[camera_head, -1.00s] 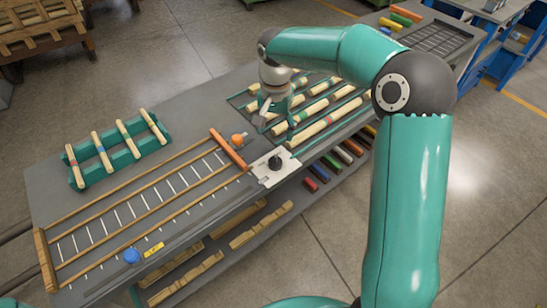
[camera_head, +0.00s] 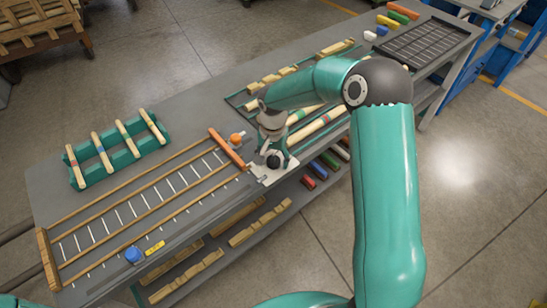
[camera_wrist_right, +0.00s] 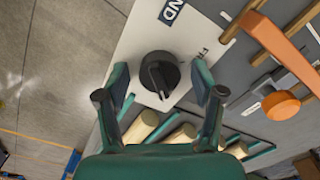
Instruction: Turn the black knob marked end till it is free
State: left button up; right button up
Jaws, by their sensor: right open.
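The black knob (camera_wrist_right: 158,75) sits on a white plate (camera_wrist_right: 140,38) at the bench's front edge. In the right wrist view a dark label reading "ND" (camera_wrist_right: 171,11) is partly cut off beside it. In the head view the knob (camera_head: 273,161) is partly hidden by my right gripper (camera_head: 275,152). In the wrist view my right gripper (camera_wrist_right: 160,88) is open, one finger on each side of the knob, with gaps on both sides. My left gripper is not in view; only a bit of teal shows at the bottom left.
An orange bar (camera_head: 229,149) and an orange knob (camera_head: 237,138) lie left of the plate. A slatted wooden frame (camera_head: 140,205) fills the bench's left part, with a blue knob (camera_head: 134,255) near its front. A teal rack (camera_head: 118,160) holds turned rods behind it.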

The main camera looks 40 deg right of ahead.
jog(key=c, duration=1.1)
jog(key=shift+c, duration=0.2)
jog(key=shift+n+b, duration=0.3)
jog(key=shift+n, duration=0.1)
jog(key=n+b, duration=0.1)
jog(key=n, duration=0.1)
jog(key=shift+n, duration=0.3)
jog(key=n+b, duration=0.1)
jog(key=n, duration=0.3)
jog(key=shift+n+b, duration=0.3)
jog(key=n, duration=0.4)
jog(key=shift+d+n, duration=0.1)
jog(key=shift+n, duration=0.2)
jog(key=n, duration=0.5)
jog(key=shift+w+r, duration=0.1)
jog(key=shift+n, duration=0.3)
